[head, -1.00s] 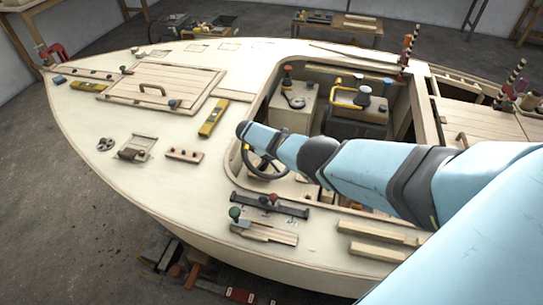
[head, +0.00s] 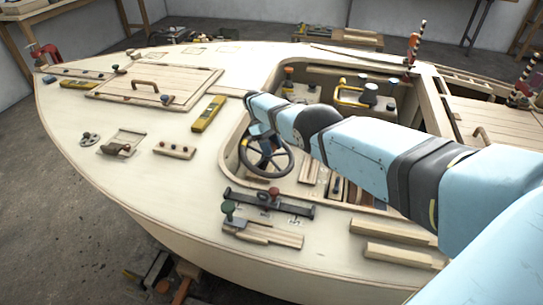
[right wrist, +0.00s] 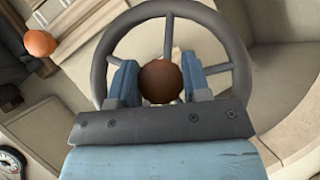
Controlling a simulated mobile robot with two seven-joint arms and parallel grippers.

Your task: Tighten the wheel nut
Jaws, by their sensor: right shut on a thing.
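The dark steering wheel (head: 291,160) stands at the front left of the cockpit opening in the head view. Its rim and spokes also fill the upper middle of the right wrist view (right wrist: 100,50). My right gripper (head: 266,142) reaches down to the wheel's middle. In the right wrist view its two blue fingers (right wrist: 160,84) close on a brown round knob (right wrist: 160,80) in front of the hub. The knob and fingers hide the hub, and I cannot see any nut behind it. My left gripper is out of view.
A yellow level (head: 208,114) is left of the cockpit. The cockpit edge surrounds the wheel closely.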

